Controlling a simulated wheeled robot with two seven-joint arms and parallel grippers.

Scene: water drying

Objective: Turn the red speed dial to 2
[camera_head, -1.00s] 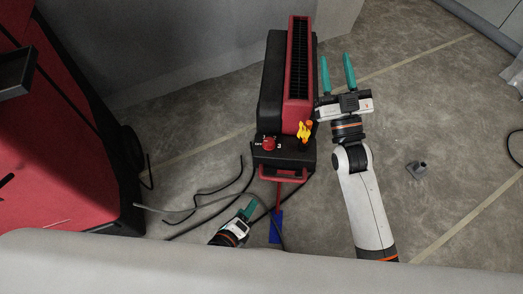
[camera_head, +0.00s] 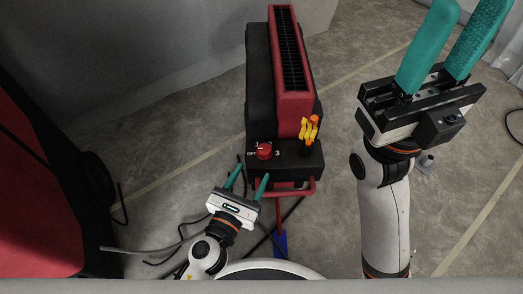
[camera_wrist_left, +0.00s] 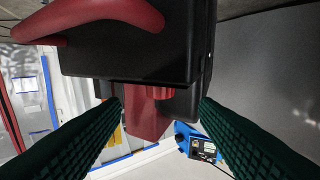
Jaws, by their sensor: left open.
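The red speed dial (camera_head: 264,152) sits on the black control panel (camera_head: 290,160) at the near end of a red-and-black blower (camera_head: 292,90). OFF shows left of the dial and 3 right of it; the exact pointer position is too small to tell. In the left wrist view, a ridged red edge of the dial (camera_wrist_left: 163,92) shows below the black box, between the fingers. My left gripper (camera_head: 248,180) is open and empty, in front of and below the dial, apart from it. My right gripper (camera_head: 467,35) is open and empty, raised at the right.
A red handle (camera_head: 291,190) projects from the blower's near end. Dark cables lie on the floor at the lower left. A red-and-black machine (camera_head: 40,190) stands at the left. Floor right of the blower is mostly clear.

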